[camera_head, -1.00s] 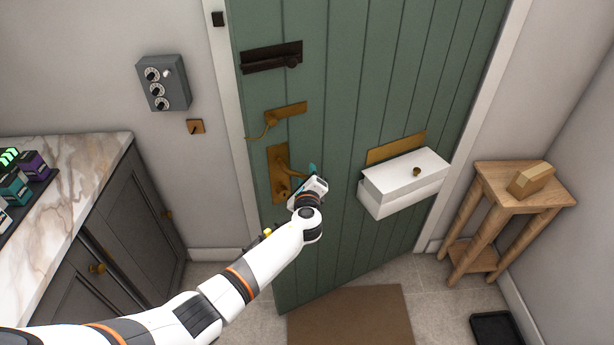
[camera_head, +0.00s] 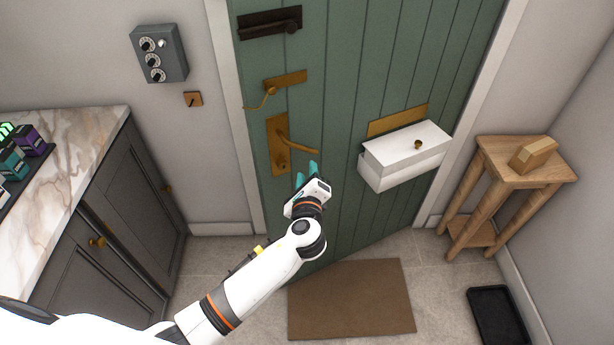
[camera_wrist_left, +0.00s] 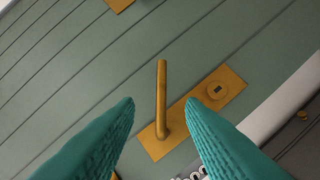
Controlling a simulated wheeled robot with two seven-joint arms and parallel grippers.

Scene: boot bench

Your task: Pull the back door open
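The green back door (camera_head: 340,110) appears to stand ajar, its bottom edge slanting out over the floor; my arm hides its lower left corner. Its brass lever handle (camera_head: 298,144) sits on a brass plate with a keyhole. My left gripper (camera_head: 307,172) is just below and in front of the lever, its teal fingers apart and empty. In the left wrist view, the lever (camera_wrist_left: 162,95) shows in the gap between the open fingers (camera_wrist_left: 160,104), beyond their tips; I cannot tell whether they touch. My right gripper is not in view.
A dark bolt (camera_head: 270,24) and a brass latch (camera_head: 285,82) are above the handle. A white box (camera_head: 405,158) juts from the door. A brown mat (camera_head: 352,300) lies below. A marble-topped cabinet (camera_head: 120,205) stands left, a wooden stand (camera_head: 480,185) right.

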